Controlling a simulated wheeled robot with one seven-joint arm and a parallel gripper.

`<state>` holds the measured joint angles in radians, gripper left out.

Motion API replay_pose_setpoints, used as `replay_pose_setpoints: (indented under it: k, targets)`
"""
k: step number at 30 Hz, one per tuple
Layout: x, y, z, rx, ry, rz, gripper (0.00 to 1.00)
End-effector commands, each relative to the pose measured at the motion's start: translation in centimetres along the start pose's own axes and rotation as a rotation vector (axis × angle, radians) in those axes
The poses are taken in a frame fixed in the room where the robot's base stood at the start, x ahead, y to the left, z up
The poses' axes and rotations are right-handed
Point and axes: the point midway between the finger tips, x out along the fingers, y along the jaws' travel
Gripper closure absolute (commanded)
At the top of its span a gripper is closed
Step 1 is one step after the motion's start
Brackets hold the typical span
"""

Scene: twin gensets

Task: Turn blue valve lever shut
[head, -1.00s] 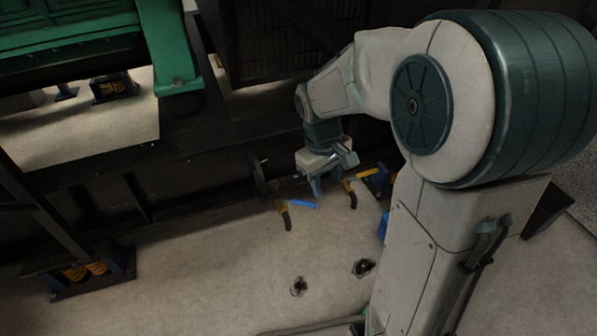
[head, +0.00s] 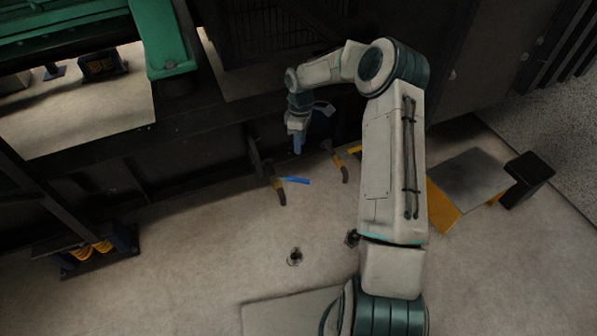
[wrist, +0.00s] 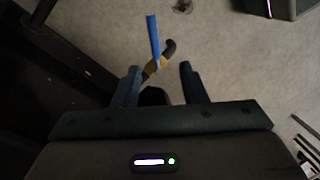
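The blue valve lever (head: 296,180) sticks out to the right from a yellow pipe fitting with a dark bent end, low beside the dark frame. In the wrist view the blue lever (wrist: 153,37) points away from me, up the picture, above the yellow fitting (wrist: 152,66). My gripper (head: 297,148) points down, above and behind the lever in the head view. In the wrist view its two fingers (wrist: 160,72) stand apart with nothing held between them. The lever lies beyond the fingertips, nearer the left finger, and I see no clear contact.
A second yellow fitting with a dark bent end (head: 340,168) stands right of the lever. The dark genset frame (head: 190,165) runs behind and left. A yellow-edged block (head: 465,185) stands at right. Floor in front is mostly clear, with a small dark fitting (head: 294,257).

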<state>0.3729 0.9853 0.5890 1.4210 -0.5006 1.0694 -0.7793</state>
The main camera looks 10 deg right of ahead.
Motion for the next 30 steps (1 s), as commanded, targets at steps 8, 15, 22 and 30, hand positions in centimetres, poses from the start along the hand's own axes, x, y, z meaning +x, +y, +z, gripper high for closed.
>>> replay_pose_setpoints:
  k: [8,15,22,30]
  targets:
    - [2.0,1.7,-0.2,-0.041,0.031,-0.024,0.62]
    - [5.4,1.7,-0.3,-0.042,0.031,-0.027,0.62]
    - [10.4,1.5,-0.4,-0.041,0.032,-0.027,0.62]
    - [14.6,1.4,-0.6,-0.041,0.032,-0.025,0.62]
